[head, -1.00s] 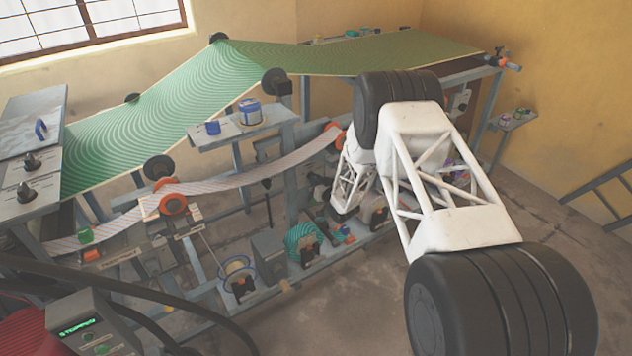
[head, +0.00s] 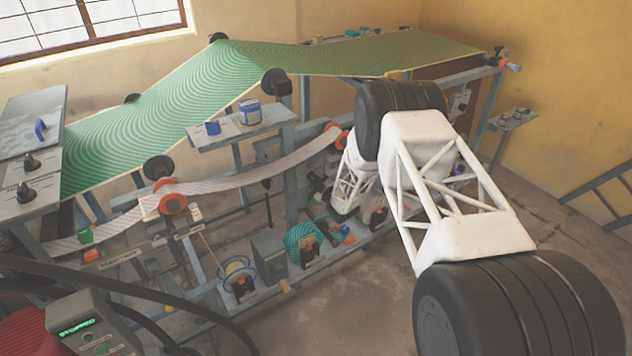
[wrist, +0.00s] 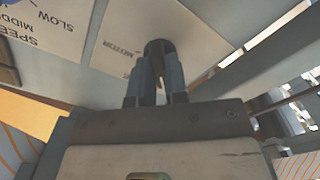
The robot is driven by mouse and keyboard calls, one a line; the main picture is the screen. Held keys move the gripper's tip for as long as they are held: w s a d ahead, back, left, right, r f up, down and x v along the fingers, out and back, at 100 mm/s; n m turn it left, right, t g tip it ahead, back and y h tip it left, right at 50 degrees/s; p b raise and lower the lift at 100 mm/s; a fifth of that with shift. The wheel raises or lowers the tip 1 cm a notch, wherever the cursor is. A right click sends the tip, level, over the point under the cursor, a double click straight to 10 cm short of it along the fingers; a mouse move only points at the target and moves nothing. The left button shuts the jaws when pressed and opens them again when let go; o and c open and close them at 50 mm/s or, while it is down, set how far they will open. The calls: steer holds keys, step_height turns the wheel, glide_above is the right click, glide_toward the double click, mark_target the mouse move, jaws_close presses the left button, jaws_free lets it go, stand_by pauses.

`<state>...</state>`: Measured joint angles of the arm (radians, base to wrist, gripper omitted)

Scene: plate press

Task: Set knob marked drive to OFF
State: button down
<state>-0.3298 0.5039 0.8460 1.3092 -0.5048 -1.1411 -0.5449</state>
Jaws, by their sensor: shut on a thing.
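In the wrist view a dark knob (wrist: 160,46) stands out from a pale panel (wrist: 120,18), at the tips of my gripper (wrist: 158,62). My gripper is shut on this knob, one finger on each side. The fingers hide much of the knob, so I cannot tell its setting. In the head view my white arm reaches over the press, and I cannot make out the gripped knob there.
A plate with SPEED, SLOW and MIDDLE lettering (wrist: 45,25) lies left of the gripped knob. A grey beam (wrist: 265,75) runs close on the right. In the head view, two dark knobs (head: 28,162) (head: 26,192) sit far left. A box with green lit text (head: 76,327) stands lower left.

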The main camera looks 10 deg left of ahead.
steer(key=shift+n, duration=1.6)
steer(key=c, duration=1.1)
jaws_free()
steer(key=shift+c, duration=0.2)
steer(key=v, duration=0.7)
steer(key=shift+s+d, duration=0.3)
steer(key=shift+r, duration=0.1)
